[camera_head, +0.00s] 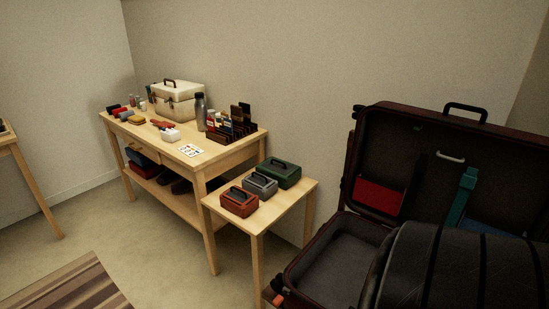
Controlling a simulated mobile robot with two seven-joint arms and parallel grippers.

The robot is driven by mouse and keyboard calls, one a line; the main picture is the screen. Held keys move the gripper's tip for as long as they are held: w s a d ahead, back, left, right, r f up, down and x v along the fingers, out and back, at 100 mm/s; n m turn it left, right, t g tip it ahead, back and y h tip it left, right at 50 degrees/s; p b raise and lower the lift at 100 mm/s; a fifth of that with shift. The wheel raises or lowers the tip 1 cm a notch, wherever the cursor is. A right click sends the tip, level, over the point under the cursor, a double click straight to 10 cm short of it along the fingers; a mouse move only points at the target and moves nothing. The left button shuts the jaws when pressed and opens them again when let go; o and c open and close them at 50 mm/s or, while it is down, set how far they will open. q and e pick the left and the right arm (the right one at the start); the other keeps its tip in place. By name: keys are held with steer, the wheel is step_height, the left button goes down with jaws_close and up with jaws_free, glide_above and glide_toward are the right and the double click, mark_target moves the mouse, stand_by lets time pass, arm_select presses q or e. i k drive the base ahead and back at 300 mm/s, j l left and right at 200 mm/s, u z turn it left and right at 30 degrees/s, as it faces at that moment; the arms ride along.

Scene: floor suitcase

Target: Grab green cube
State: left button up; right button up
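I see no plain green cube in the head view. The nearest match is a dark green box (285,173) with a black handle, at the back right of a small wooden table (306,187). It stands upright behind a grey box (260,185) and a red box (239,201), both with dark handles. Neither of my grippers shows in this view.
A dark open suitcase (310,268) stands at the right, its raised lid holding a red pocket (378,196) and a teal strap (463,196). A black ribbed rounded shape (450,262) covers part of it. A longer wooden workbench (237,155) bears many items.

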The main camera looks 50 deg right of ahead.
mark_target(287, 173)
steer(key=i+z, duration=0.45)
steer(key=i+j+z, duration=0.1)
steer(key=i+z, duration=0.2)
steer(key=z, duration=0.2)
steer(key=i+j+z, duration=0.3)
steer(key=z, duration=0.15)
steer(key=i+j+z, duration=0.1)
steer(key=z, duration=0.3)
steer(key=i+j+z, duration=0.15)
steer(key=z, duration=0.3)
steer(key=i+j+z, duration=0.25)
steer(key=z, duration=0.15)
steer(key=i+j+z, duration=0.1)
steer(key=z, duration=0.35)
steer(key=j, duration=0.1)
